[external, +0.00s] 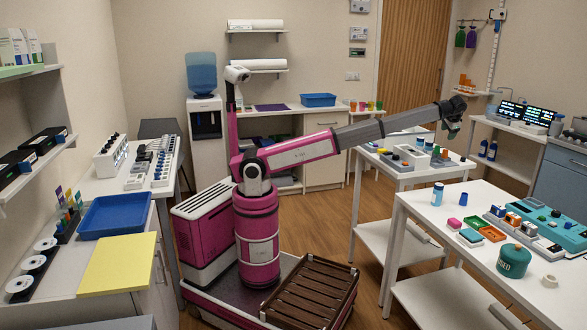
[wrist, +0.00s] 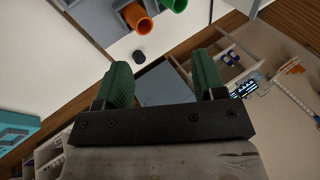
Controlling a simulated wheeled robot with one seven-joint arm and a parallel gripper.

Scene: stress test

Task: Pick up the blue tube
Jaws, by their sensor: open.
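In the external view a small rack (external: 431,160) on the middle white table holds short tubes. One looks like a blue tube (external: 428,145), between an orange tube (external: 419,142) and a green tube (external: 436,151). In the wrist view the orange tube (wrist: 137,18) and green tube (wrist: 174,4) show at the top edge; I cannot make out the blue one there. My gripper (external: 452,126) is open and empty, raised above the right part of that table. Its green fingers stand apart in the wrist view (wrist: 163,72).
A small dark cylinder (wrist: 138,57) sits near the tubes in the wrist view. The front right table (external: 425,212) carries a blue cup (external: 462,199), a white-and-blue can (external: 437,194), a green canister (external: 513,261) and small trays. The air around my gripper looks clear.

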